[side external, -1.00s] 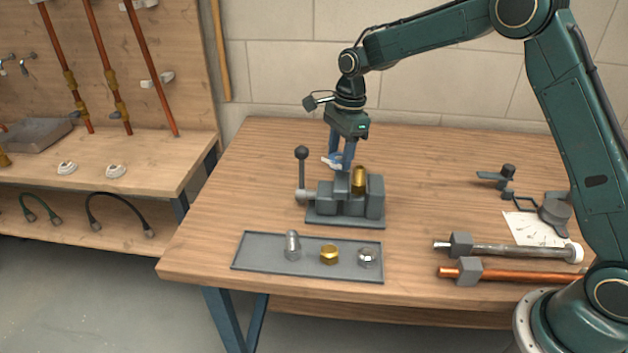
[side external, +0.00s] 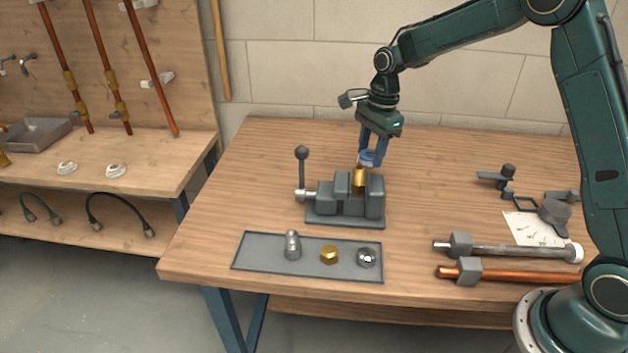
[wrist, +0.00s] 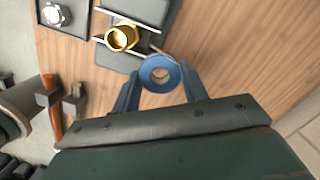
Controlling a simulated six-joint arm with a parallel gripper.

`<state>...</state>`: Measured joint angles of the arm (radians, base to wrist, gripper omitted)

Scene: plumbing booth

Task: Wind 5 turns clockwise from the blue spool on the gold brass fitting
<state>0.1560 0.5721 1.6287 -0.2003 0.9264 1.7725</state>
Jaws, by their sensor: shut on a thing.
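The gold brass fitting (side external: 359,179) stands upright in the jaws of a grey vise (side external: 345,202) on the workbench. It also shows in the wrist view (wrist: 121,38), with its open end facing the camera. My gripper (side external: 374,157) is shut on the blue spool (wrist: 160,74), which sits between the two blue fingers. In the side view the spool (side external: 368,158) is just above and behind the fitting. Whether any tape lies on the fitting is too small to tell.
A grey tray (side external: 308,270) in front of the vise holds a steel fitting, a brass nut and a chrome part. The vise handle (side external: 301,170) rises at left. Two clamped pipes (side external: 510,249) lie at right. The bench behind the vise is clear.

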